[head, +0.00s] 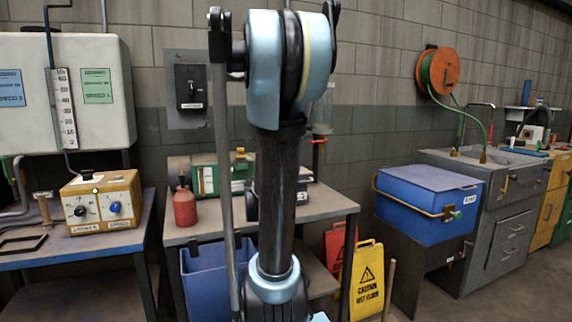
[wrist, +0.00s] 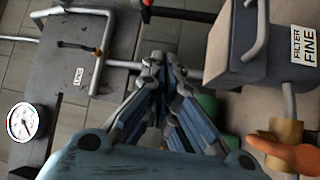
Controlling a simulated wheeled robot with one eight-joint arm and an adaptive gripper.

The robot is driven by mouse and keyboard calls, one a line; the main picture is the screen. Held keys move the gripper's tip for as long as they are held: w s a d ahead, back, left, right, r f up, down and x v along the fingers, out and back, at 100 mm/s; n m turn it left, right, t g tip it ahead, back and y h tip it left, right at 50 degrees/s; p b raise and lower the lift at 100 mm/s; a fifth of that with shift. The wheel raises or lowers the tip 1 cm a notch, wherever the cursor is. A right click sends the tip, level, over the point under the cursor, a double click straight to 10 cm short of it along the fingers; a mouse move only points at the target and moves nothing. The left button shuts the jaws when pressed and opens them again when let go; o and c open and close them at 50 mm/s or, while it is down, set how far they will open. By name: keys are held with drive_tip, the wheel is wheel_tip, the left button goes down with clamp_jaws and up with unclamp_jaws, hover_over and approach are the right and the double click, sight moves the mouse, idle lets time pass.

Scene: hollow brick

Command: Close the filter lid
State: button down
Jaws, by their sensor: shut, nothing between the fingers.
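In the wrist view, a grey box (wrist: 262,62) stands at the upper right with a white label reading "FILTER FINE" (wrist: 303,45). A thick grey bent bar (wrist: 258,28) shows on it. I cannot tell which part is the lid or how far it is open. My gripper (wrist: 163,62) points up the picture, shut and empty. It is left of the filter box, apart from it in the picture. In the head view my arm fills the middle and my gripper is not seen.
The wrist view shows a grey panel (wrist: 105,50) with a bent bar, a gauge (wrist: 22,122) and an orange handle (wrist: 285,152). In the head view are a blue lidded box (head: 425,205), a red bottle (head: 185,206) on a bench and a yellow caution sign (head: 367,280).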

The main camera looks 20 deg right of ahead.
drive_tip(key=shift+w+a+f, duration=0.2)
drive_tip(key=shift+a+f, duration=0.75)
drive_tip(key=shift+f, duration=0.15)
drive_tip(key=shift+w+a+f, duration=0.2)
drive_tip(key=shift+a+f, duration=0.8)
drive_tip(key=shift+f, duration=0.15)
drive_tip(key=shift+w+a+f, duration=0.2)
drive_tip(key=shift+a+f, duration=0.75)
drive_tip(key=shift+f, duration=0.15)
